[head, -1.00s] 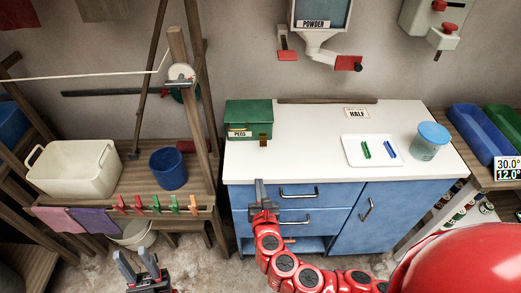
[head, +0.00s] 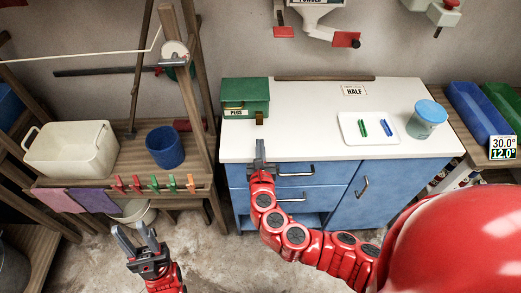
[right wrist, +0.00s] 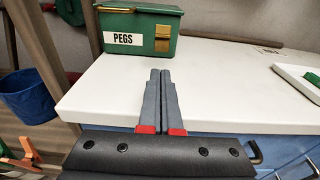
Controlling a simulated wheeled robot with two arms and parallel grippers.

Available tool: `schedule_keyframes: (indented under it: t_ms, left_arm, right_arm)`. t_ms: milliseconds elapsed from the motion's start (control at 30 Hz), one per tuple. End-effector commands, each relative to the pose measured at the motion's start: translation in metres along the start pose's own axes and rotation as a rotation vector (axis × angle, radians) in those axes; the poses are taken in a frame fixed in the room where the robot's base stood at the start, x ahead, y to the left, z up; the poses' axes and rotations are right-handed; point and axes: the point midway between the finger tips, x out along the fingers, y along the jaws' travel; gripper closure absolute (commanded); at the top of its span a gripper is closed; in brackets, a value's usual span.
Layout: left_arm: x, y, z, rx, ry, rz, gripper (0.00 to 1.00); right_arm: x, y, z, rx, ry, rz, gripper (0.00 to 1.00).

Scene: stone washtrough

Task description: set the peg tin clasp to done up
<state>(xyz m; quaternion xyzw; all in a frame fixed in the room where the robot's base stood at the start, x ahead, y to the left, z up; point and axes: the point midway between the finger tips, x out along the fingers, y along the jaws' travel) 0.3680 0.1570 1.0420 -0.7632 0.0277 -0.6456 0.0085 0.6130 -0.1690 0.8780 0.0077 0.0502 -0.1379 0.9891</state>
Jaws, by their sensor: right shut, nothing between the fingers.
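The peg tin (head: 234,97) is a green lidded box labelled PEGS, on the back left of the white counter. Its lid looks down. The brass clasp (head: 260,117) is on the right part of its front; it also shows in the right wrist view (right wrist: 163,38). I cannot tell whether the clasp is fastened. My right gripper (head: 260,146) is shut and empty, in front of the tin and apart from the clasp; its fingers (right wrist: 160,75) point towards the tin in the right wrist view. My left gripper (head: 135,236) is open and empty, low at the left.
The white counter (head: 300,134) is clear between the tin and a white tray (head: 347,134) with green and blue pegs. A blue-lidded jar (head: 426,120) stands further right. A blue bucket (head: 165,147) and a wooden post (head: 183,75) are left of the counter.

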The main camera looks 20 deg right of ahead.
Motion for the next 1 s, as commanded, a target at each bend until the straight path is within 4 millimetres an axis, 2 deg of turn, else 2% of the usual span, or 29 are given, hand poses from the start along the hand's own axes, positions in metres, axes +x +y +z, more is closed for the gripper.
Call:
schedule_keyframes:
  t_ms: [200,400,833,1000]
  left_arm:
    - [0.007,0.000,-0.001,0.000,0.000,0.000,0.60]
    - [0.009,0.000,-0.002,0.000,0.000,0.000,0.60]
    - [0.009,-0.001,-0.002,0.000,0.000,0.000,0.60]
    - [0.019,-0.001,-0.003,0.000,0.000,0.000,0.60]
  right_arm:
    - [0.035,-0.001,0.001,0.000,0.000,-0.005,1.00]
    - [0.052,-0.001,-0.001,-0.001,0.002,-0.004,1.00]
    - [0.055,0.000,0.000,-0.001,0.002,0.000,1.00]
    - [0.054,0.003,0.005,-0.001,0.018,0.001,1.00]
